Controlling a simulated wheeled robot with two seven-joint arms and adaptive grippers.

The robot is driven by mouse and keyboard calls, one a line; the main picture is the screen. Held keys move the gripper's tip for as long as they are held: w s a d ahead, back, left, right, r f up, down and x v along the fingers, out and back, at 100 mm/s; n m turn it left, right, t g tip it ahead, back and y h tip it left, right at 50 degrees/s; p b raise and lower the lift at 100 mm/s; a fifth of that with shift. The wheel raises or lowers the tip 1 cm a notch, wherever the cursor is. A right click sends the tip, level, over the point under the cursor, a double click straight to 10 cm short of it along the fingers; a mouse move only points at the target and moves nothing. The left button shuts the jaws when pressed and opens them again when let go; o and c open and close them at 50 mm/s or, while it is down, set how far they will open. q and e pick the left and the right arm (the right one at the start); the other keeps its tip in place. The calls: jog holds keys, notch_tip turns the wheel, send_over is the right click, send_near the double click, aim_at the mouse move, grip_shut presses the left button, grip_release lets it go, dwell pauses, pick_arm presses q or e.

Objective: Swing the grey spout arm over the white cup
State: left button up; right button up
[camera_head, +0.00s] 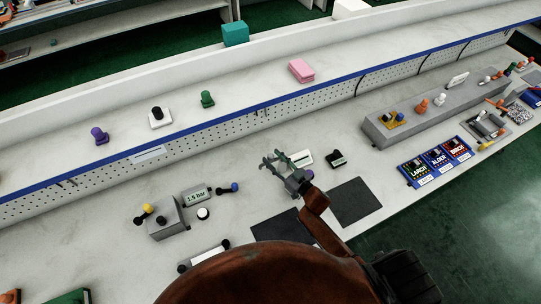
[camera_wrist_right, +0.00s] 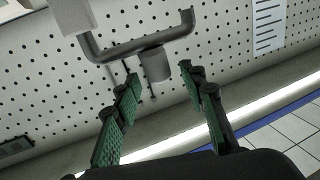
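The grey spout arm is most likely the bent grey tube (camera_wrist_right: 120,50) in the right wrist view, with a short grey cylinder (camera_wrist_right: 155,66) hanging from it. My right gripper (camera_wrist_right: 160,82) is open with green-padded fingers. In that view the cylinder's lower end shows between the fingertips; I cannot tell whether they touch. My left gripper is not in view.
A grey box with knobs (camera_head: 168,220) and a 1.5 bar display (camera_head: 197,195) stand to the left. A perforated back panel (camera_head: 250,125) runs behind. A dark mat (camera_head: 355,202) lies to the right. Blue labelled bins (camera_head: 436,161) and a grey block (camera_head: 420,122) are farther right.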

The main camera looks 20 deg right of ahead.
jog(key=shift+x, duration=1.1)
grip_shut()
